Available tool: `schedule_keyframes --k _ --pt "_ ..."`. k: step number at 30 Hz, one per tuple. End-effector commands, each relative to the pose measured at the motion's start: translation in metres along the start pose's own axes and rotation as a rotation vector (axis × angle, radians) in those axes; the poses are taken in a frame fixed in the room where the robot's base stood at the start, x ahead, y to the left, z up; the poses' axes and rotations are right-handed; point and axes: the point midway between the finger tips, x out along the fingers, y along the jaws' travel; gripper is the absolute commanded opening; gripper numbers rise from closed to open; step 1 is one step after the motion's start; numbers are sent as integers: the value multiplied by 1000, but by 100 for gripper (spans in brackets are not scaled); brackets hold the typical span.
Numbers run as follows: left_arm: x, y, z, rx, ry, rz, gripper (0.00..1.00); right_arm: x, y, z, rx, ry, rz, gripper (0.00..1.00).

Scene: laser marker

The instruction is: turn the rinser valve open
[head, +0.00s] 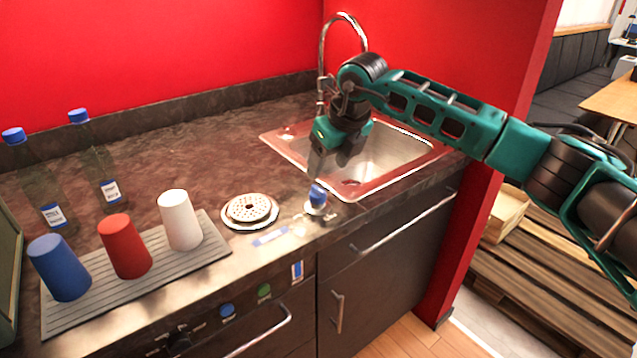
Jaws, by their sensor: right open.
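The rinser valve is a small blue knob (317,194) on a pale round base, near the counter's front edge. The round rinser (249,209), a pale disc with a perforated top, is set in the counter left of the valve. My right gripper (330,165) points down just above and behind the knob, in front of the sink. Its jaws are open and empty. One finger is close to the top of the knob; I cannot tell whether they touch. My left gripper is not in view.
A ribbed grey mat (205,255) holds an upside-down blue cup (59,268), red cup (125,246) and white cup (180,220). Two bottles (105,165) stand behind. The sink (383,160) with its tall tap (321,55) lies behind and right. The counter behind the rinser is clear.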

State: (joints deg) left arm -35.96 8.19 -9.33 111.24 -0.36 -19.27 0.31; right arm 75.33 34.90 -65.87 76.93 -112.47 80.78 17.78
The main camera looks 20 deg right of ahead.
Motion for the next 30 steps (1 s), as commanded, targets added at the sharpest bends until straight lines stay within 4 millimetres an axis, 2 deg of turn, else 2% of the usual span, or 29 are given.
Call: schedule_keyframes --k 1,6,12,24,30 --pt "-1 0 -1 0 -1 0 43 13 1 -1 0 5 2 64" --pt "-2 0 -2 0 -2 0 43 46 2 0 0 3 3 64" --pt "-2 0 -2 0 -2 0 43 71 1 0 -1 1 3 64" --pt "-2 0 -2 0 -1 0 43 79 1 0 -1 -1 3 64" --pt "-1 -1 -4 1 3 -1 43 79 1 0 -1 -1 3 46"
